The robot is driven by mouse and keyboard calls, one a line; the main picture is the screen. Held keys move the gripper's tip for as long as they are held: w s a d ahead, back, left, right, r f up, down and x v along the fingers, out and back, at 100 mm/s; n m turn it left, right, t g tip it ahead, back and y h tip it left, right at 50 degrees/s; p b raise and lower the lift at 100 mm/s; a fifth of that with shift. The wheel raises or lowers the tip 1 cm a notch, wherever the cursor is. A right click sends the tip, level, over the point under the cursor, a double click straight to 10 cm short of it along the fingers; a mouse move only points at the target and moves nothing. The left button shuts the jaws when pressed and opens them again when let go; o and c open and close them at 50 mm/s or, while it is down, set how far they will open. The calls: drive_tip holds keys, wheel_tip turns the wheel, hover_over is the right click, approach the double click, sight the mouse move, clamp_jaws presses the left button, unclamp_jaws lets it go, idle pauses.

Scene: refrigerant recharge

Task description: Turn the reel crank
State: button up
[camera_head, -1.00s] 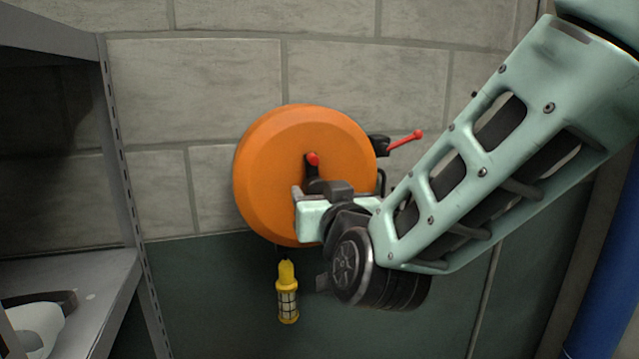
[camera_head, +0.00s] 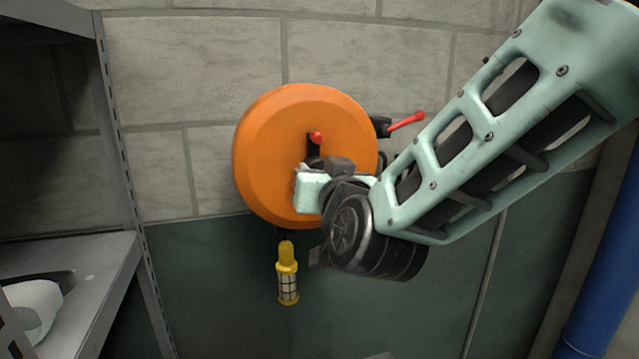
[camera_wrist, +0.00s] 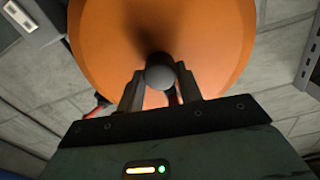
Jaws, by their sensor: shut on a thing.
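The orange reel (camera_head: 270,150) is mounted on the wall and fills the upper middle of the wrist view (camera_wrist: 215,40). Its dark crank arm (camera_head: 314,152) has a red knob (camera_head: 316,137) at the upper end; my gripper hides the lower end in the head view. My gripper (camera_head: 306,174) is in front of the lower middle of the reel face. In the wrist view its two fingers (camera_wrist: 160,88) are closed on a round grey crank handle (camera_wrist: 160,70), seen end-on. A bit of red shows behind the right finger.
A red-tipped lever (camera_head: 405,122) juts from the reel's right side, close to my forearm. A yellow caged lamp (camera_head: 287,273) hangs below the reel. A grey metal shelf (camera_head: 105,262) stands at left, and a blue pipe (camera_head: 605,285) at far right.

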idle(0.3)
drive_tip(key=o, duration=1)
drive_tip(key=shift+s, duration=0.15)
drive_tip(key=b+v, duration=0.6)
drive_tip(key=v, duration=1.1)
